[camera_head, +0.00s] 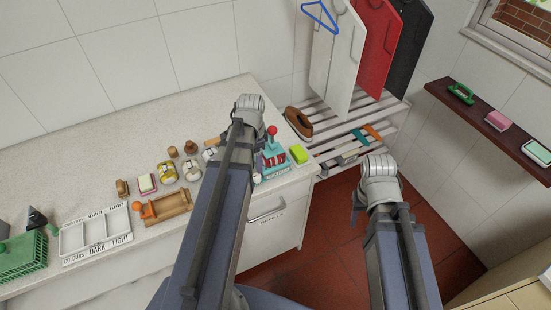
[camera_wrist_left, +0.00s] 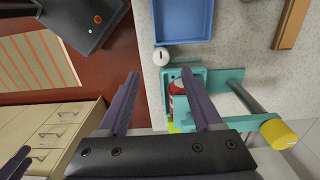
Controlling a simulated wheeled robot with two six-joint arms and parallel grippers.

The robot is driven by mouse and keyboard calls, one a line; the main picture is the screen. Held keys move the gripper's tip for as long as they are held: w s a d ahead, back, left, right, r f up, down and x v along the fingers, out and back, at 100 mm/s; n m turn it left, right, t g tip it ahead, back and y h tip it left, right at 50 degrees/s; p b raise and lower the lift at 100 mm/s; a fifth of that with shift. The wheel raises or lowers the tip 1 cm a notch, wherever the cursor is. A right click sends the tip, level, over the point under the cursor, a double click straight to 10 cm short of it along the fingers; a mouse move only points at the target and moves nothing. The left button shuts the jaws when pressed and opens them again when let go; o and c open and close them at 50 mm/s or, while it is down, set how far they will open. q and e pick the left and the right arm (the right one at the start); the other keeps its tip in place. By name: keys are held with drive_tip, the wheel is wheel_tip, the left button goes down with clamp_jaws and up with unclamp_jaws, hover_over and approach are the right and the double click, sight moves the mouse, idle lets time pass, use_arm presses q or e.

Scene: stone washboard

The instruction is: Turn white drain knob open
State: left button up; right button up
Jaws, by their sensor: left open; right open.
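A small round white knob (camera_wrist_left: 161,56) with a dark slot shows in the left wrist view. It sits beside a teal fixture (camera_wrist_left: 213,77) that has a red part and a yellow-ended handle (camera_wrist_left: 278,133). My left gripper (camera_wrist_left: 161,76) is open and empty, its two dark fingers apart, with the knob in view just beyond and between the tips. In the head view the teal fixture (camera_head: 275,160) with a red ball stands at the counter's right end, partly behind my left arm; the left fingers are hidden there. My right gripper (camera_head: 358,207) hangs over the red floor, mostly hidden by its wrist.
A blue tray (camera_wrist_left: 182,20) borders the knob. Wooden rollers, jars and a white divided tray (camera_head: 95,232) line the counter (camera_head: 60,170). A slatted rack (camera_head: 330,120) stands behind. The floor around my right arm is clear.

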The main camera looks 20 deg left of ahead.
sight(257, 175)
use_arm(q)
drive_tip(key=shift+w, duration=0.15)
wheel_tip(257, 175, down, 8)
drive_tip(key=b, duration=0.8)
drive_tip(key=shift+r, duration=0.1)
drive_tip(key=shift+r, duration=0.1)
drive_tip(key=shift+c, duration=0.3)
clamp_jaws()
